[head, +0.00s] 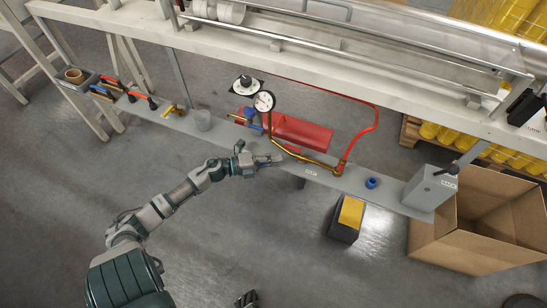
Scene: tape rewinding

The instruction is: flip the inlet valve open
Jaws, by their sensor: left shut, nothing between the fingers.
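A round white pressure gauge (264,101) stands above the grey shelf at the middle. A small blue lever with a yellowish fitting (249,119) sits just left of the gauge; it looks like the inlet valve, but its exact position is too small to tell. A brass pipe (305,158) curves from below the gauge to a red hose (374,120). My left gripper (278,159) is shut and empty over the shelf, below the gauge and near the pipe, apart from the blue lever. Dark fingers at the bottom edge look like my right gripper (246,299), mostly cut off.
A red tray (301,130) lies behind the pipe. A blue ring (371,183) and grey box (430,187) are at right. A cardboard box (465,248) and a black-yellow block (347,220) stand on the floor.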

